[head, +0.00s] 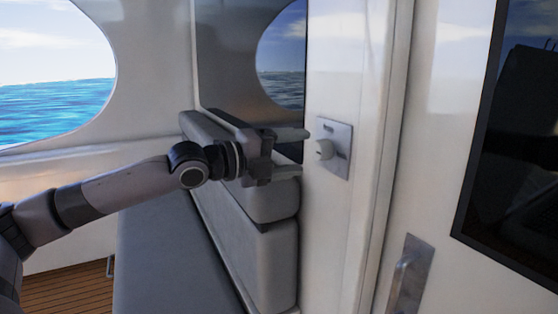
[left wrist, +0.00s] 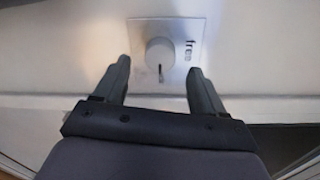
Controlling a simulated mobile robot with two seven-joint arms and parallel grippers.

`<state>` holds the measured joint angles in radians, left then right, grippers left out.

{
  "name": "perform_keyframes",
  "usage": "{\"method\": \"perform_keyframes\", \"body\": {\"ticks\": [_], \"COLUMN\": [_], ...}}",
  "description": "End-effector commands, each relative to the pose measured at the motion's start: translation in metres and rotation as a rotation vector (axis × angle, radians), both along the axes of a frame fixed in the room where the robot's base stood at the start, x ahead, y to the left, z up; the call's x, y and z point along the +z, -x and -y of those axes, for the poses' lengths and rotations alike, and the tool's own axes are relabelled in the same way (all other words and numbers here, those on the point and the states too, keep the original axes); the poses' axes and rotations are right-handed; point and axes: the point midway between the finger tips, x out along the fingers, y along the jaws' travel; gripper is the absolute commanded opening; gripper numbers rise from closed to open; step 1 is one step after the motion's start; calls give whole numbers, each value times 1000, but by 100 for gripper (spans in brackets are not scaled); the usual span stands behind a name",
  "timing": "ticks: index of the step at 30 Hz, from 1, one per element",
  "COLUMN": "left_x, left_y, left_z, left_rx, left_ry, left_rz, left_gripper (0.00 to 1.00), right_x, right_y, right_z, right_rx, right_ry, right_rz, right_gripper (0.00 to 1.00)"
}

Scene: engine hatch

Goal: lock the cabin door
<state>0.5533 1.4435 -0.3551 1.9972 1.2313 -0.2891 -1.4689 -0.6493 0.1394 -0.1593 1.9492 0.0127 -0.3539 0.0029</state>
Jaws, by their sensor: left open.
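The cabin door lock is a round pale knob (head: 323,149) on a square metal plate (head: 341,160), fixed to the white upright panel. In the left wrist view the knob (left wrist: 159,53) sits on its plate (left wrist: 190,30), which carries partly readable lettering, "free". My left gripper (head: 291,153) is open, with its two fingers pointing at the knob. In the left wrist view the fingers (left wrist: 157,80) stand to either side below the knob, apart from it, with nothing between them. My right gripper is not in view.
A metal pull handle (head: 402,280) is on the door at the lower right, beside a dark window panel (head: 515,150). A grey cushioned seat (head: 270,255) stands under my left gripper. An oval window (head: 50,75) is at the left.

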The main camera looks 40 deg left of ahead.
Motion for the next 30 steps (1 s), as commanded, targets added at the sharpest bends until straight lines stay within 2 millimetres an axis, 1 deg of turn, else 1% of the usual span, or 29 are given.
{"method": "perform_keyframes", "body": {"ticks": [3, 12, 19, 30], "left_x": [-2, 0, 0, 1], "left_y": [9, 23, 28, 28], "left_z": [-3, -10, -10, -10], "left_rx": [0, 0, -2, -3], "left_ry": [-7, -5, -2, -2], "left_rz": [-4, -1, -3, -2], "left_gripper": [70, 70, 70, 70], "right_x": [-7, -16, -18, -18], "right_y": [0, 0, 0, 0], "right_z": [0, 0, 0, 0], "right_rx": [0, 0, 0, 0], "right_ry": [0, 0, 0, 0], "right_rz": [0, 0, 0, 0], "right_gripper": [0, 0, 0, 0]}}
